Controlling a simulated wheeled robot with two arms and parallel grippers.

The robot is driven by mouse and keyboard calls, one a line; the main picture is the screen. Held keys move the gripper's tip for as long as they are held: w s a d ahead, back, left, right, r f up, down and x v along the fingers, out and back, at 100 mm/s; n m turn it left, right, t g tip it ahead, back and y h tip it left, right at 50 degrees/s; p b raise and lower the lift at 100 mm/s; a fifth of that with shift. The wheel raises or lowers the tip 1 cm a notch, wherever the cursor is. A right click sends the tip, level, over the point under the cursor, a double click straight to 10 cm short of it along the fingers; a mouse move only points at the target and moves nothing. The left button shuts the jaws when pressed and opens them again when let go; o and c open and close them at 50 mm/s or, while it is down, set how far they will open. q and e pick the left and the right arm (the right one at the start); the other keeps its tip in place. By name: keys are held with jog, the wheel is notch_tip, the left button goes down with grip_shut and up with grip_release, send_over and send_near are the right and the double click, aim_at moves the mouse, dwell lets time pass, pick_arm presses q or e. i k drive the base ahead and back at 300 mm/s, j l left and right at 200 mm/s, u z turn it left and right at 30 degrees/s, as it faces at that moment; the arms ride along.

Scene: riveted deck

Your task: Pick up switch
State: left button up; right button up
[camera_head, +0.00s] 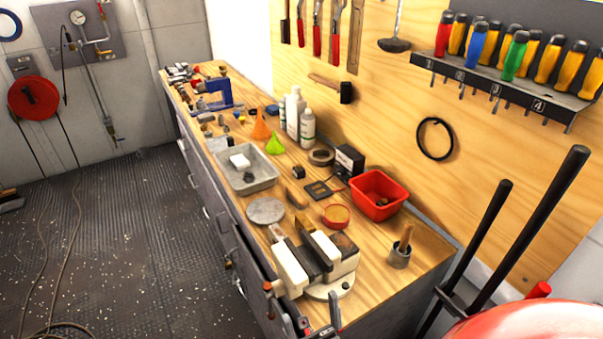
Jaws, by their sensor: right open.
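I cannot tell for sure which thing is the switch. A small dark block (298,172) stands on the workbench's middle, left of a black box (349,160) with a pale label. A flat dark plate (318,190) lies just in front of them. My left gripper is not in view.
The vise (318,262) fills the near end of the wooden workbench (425,258). A red bin (379,195), a grey tray (248,181), bottles (307,129) and funnels crowd the top. Black bars (528,228) rise at right. The dark floor (130,230) at left is mostly clear.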

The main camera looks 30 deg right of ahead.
aim_at(299, 171)
jog(key=i+j+z, duration=0.4)
jog(key=j, duration=0.2)
jog(key=i+j+z, duration=0.2)
jog(key=j, duration=0.15)
jog(key=i+j+z, duration=0.2)
jog(key=j, duration=0.15)
jog(key=j+z, duration=0.2)
jog(key=j, duration=0.2)
